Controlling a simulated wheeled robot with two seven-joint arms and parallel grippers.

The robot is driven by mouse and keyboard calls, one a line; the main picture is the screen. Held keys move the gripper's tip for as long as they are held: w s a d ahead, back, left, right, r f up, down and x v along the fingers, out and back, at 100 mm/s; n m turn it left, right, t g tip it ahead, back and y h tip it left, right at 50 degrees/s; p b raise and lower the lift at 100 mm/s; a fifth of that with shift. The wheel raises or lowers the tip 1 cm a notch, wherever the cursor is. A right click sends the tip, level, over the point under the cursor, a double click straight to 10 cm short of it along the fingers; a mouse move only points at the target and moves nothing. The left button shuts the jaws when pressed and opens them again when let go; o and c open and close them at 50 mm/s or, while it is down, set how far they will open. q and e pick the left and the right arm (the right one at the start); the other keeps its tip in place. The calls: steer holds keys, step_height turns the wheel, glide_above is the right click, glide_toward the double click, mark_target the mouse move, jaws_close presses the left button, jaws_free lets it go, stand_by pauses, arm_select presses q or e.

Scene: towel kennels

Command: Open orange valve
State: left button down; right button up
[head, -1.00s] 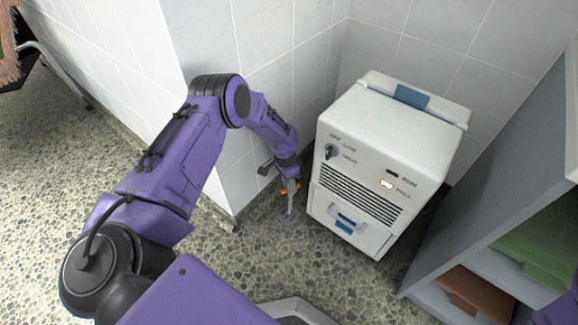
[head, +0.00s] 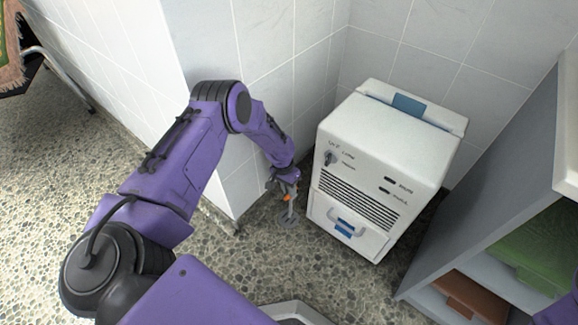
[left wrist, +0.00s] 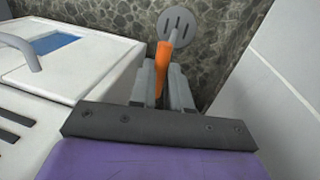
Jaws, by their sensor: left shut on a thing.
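The orange valve handle (left wrist: 162,62) lies between the two grey fingers of my left gripper (left wrist: 162,88) in the left wrist view. It points toward a grey slotted round plate (left wrist: 179,22) on the floor. In the head view my left gripper (head: 287,188) is low beside the white machine, shut on the valve, with only a small orange part (head: 288,197) showing. A grey pipe stands below it over the floor plate (head: 288,221). The fingers hide much of the valve. My right gripper is out of view.
The white machine (head: 385,140) stands close to the right of my left gripper, with a knob, dark lamps and a drawer handle. A tiled wall corner (head: 215,150) is close on the left.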

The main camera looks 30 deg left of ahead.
arm_select(q)
steer(key=shift+w, duration=0.1)
steer(key=c, duration=1.1)
jaws_free()
step_height(320, 180, up, 10)
steer(key=a+p, duration=0.2)
steer(key=p, duration=0.2)
steer(key=shift+r, duration=0.2)
